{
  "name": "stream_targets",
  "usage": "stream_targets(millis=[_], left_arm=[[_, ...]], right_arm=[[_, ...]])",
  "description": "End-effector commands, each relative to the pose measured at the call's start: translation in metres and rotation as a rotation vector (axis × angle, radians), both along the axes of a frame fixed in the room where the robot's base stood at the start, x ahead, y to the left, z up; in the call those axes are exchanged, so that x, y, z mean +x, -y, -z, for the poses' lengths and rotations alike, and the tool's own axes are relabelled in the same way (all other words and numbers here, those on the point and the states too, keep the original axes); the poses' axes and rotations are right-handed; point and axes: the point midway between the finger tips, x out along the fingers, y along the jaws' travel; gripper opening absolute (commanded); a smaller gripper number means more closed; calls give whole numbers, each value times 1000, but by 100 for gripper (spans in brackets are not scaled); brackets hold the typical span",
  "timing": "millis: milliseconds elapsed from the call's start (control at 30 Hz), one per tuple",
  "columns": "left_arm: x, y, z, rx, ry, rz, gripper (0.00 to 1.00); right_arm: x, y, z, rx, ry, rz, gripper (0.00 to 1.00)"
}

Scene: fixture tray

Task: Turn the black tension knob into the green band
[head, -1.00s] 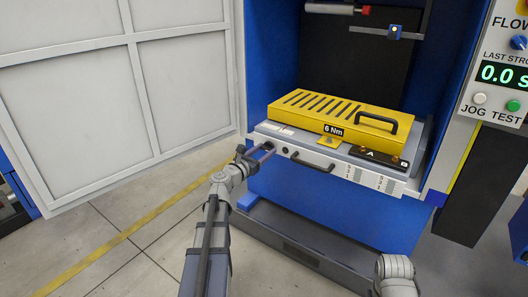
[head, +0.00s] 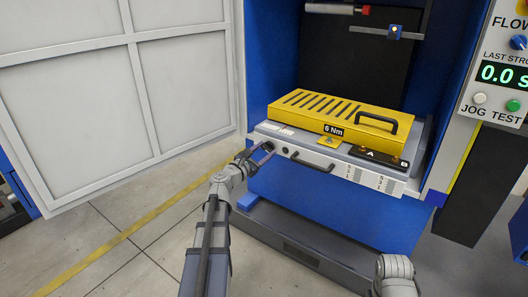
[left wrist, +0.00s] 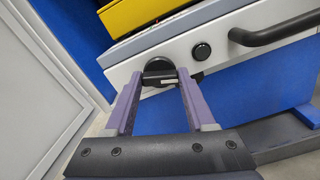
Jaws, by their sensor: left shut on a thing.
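The black tension knob (left wrist: 158,68) is on the front face of the grey fixture tray, near its left end. A pale mark shows on the knob's lower side. My left gripper (left wrist: 158,84) is shut on the knob, with one purple-grey finger on either side of it. In the head view my left gripper (head: 263,152) is at the tray's front left corner and mostly covers the knob. My right gripper is out of view.
A black round button (left wrist: 202,52) and a black bar handle (head: 313,163) sit right of the knob on the tray front (head: 337,169). A yellow slotted cover (head: 340,114) marked 6 Nm lies on top. A white panelled door (head: 75,90) stands open at left.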

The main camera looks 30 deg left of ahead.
Motion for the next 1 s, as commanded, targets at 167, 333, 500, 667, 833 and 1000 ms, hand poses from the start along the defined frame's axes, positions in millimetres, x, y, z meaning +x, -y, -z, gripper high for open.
stream_targets(millis=[167, 333, 500, 667, 833, 1000], left_arm=[[0, 0, 0, 168, 13, 0, 0], [0, 0, 0, 329, 26, 0, 0], [0, 0, 0, 490, 38, 0, 0], [0, 0, 0, 642, 50, 0, 0], [0, 0, 0, 803, 63, 0, 0], [0, 0, 0, 955, 75, 0, 0]], right_arm=[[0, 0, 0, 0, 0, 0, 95], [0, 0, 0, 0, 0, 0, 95], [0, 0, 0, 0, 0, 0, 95], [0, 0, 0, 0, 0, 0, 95], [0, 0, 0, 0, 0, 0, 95], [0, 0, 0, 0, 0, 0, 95]])
